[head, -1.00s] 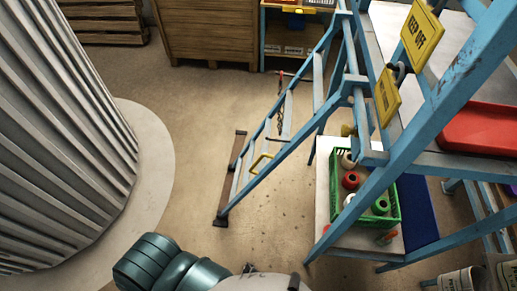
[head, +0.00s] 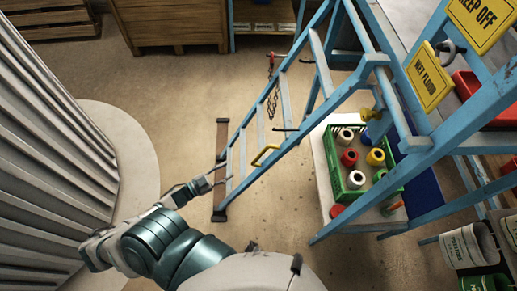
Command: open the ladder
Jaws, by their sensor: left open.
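The blue ladder (head: 298,140) slopes from upper right down to a brown foot bar (head: 221,150) on the floor. A yellow handle (head: 265,155) is on its lower part, and a dark chain (head: 272,102) with a red hook hangs by its far rail. My left gripper (head: 225,173) is open and empty, with its fingers close to the ladder's lower end, left of the yellow handle. I cannot tell whether the fingers touch the ladder. My right gripper is out of view.
A green crate (head: 340,180) of coloured spools stands on a low white platform right of the ladder. Yellow signs (head: 428,76) hang at upper right. A ribbed grey column (head: 50,150) rises at left. Wooden crates (head: 165,22) stand behind. Floor between column and ladder is clear.

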